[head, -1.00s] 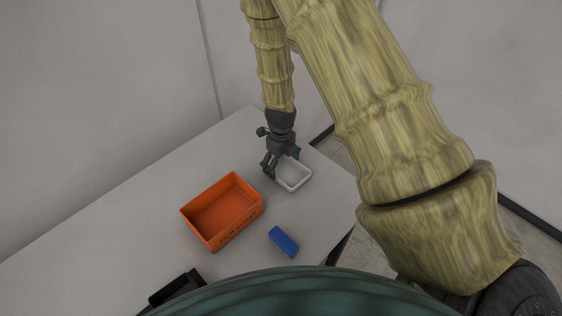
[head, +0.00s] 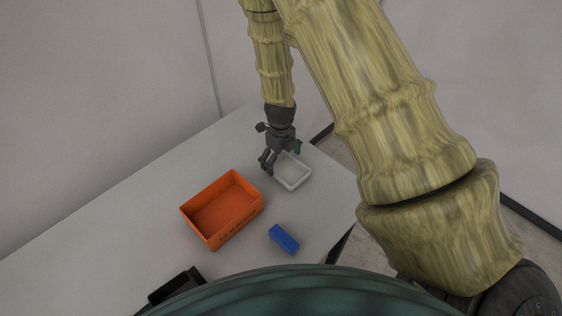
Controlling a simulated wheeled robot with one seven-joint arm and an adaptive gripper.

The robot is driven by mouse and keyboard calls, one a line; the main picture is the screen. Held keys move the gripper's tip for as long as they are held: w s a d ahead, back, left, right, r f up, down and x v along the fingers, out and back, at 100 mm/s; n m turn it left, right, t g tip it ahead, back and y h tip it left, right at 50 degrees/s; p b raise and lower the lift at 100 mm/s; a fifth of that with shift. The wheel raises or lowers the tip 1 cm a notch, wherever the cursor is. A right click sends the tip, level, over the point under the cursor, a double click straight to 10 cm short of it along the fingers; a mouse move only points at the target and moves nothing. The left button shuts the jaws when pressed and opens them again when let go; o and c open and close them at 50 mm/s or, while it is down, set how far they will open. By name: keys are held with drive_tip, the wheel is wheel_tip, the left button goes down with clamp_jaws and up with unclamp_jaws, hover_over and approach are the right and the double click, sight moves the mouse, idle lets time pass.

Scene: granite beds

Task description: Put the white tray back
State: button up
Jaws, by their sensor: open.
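The white tray (head: 294,184) is a small shallow rectangular tray lying on the light table, near its far right corner in the head view. My gripper (head: 280,168) is dark and open, and it points down at the tray's far left side. One finger shows by the tray's left wall. The other side of the gripper is near the tray's far edge. I cannot tell whether the fingers touch the tray. The gripper hides the tray's far left corner.
An orange bin (head: 222,210) stands on the table to the left of the tray. A blue block (head: 284,240) lies in front of the tray. A black object (head: 176,288) is at the table's near side. The table (head: 110,220) is clear on the left.

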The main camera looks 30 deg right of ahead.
sight(281, 167)
wheel_tip(281, 167, up, 11)
drive_tip(key=b, duration=0.3)
idle(0.4)
drive_tip(key=shift+s, duration=0.1)
